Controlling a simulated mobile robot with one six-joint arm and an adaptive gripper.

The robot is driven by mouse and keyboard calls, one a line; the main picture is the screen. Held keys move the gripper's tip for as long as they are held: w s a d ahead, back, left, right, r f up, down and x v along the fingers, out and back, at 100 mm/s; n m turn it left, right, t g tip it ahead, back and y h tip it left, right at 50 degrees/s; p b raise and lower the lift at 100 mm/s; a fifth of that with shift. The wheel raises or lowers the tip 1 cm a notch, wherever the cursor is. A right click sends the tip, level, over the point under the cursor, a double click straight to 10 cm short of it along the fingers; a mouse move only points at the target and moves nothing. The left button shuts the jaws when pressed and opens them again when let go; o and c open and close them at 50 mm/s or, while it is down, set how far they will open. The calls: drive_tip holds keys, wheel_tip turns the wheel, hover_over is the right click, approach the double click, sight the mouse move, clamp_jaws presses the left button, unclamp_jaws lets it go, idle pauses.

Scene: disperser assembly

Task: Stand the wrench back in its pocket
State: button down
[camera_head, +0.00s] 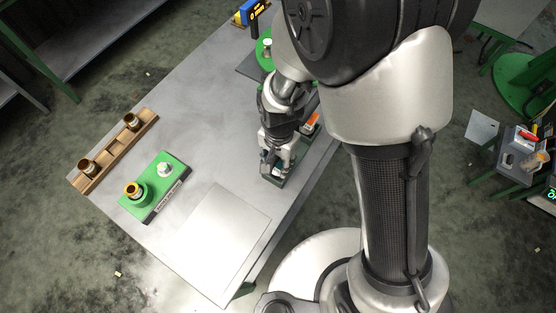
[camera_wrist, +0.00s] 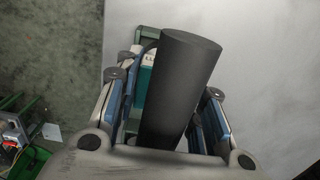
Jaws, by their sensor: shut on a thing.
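My gripper (camera_head: 273,165) points down at a small dark green holder (camera_head: 274,182) near the table's right edge. In the wrist view my gripper (camera_wrist: 165,100) is shut on a thick black cylinder (camera_wrist: 182,85), which looks like the handle of the wrench. The handle points toward the wrist camera with a slight tilt. The holder also shows behind it in the wrist view (camera_wrist: 146,34), with a teal and white label. The wrench's lower end and the pocket opening are hidden, so I cannot tell whether it is inside.
A green fixture (camera_head: 150,195) with a brass part and a white knob stands at the left, near a wooden rack (camera_head: 113,153) with brass parts. A pale plate (camera_head: 215,245) lies on the front of the table. An orange-topped item (camera_head: 311,122) stands just behind my gripper.

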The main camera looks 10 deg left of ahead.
drive_tip(key=shift+r, duration=0.1)
drive_tip(key=shift+f, duration=0.2)
drive_tip(key=c, duration=1.1)
unclamp_jaws()
drive_tip(key=shift+o, duration=0.2)
